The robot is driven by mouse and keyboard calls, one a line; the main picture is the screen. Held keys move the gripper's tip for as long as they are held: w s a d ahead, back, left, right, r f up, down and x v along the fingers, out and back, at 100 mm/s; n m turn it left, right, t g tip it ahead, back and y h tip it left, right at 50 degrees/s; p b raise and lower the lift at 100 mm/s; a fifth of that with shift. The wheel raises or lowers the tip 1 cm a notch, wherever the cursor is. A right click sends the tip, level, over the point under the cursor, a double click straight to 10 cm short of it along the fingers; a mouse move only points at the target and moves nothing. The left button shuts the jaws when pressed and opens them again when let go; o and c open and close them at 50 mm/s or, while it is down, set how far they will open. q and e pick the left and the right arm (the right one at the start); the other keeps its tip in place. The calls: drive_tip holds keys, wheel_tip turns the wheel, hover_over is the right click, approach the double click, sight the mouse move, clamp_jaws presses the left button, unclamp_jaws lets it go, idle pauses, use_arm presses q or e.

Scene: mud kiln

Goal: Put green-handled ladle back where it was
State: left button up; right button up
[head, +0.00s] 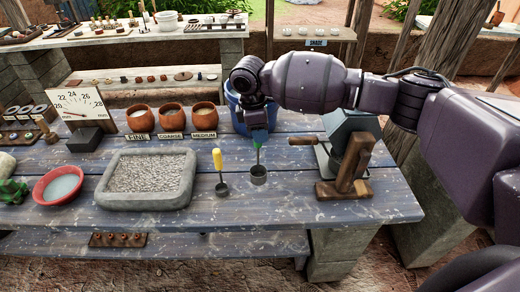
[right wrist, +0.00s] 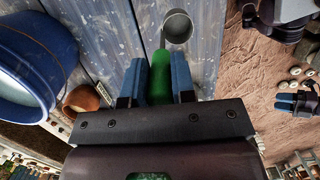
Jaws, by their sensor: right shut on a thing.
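The green-handled ladle (head: 259,176) is upright over the blue plank table, its grey cup low and its handle up. My right gripper (head: 257,139) is shut on the handle from above. In the right wrist view the green handle (right wrist: 161,77) sits between the two blue fingers, and the round cup (right wrist: 177,27) shows beyond them. I cannot tell whether the cup touches the table. A yellow-handled ladle (head: 218,160) stands just left of it.
A blue bucket (head: 235,112) stands behind the ladle. A wooden stand with a grey box (head: 352,130) is close on the right. A stone tray of gravel (head: 147,205) lies left. Labelled clay pots (head: 172,117) line the back.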

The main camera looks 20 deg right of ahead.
wheel_tip(320, 180, down, 6)
drive_tip(key=shift+f, duration=0.2)
idle(0.3)
drive_tip(key=o, duration=0.8)
drive_tip(key=shift+f, duration=0.1)
drive_tip(key=shift+o, duration=0.2)
wheel_tip(320, 180, up, 12)
drive_tip(key=a, duration=0.1)
drive_tip(key=shift+w+a, duration=0.3)
drive_tip(key=shift+a, duration=0.1)
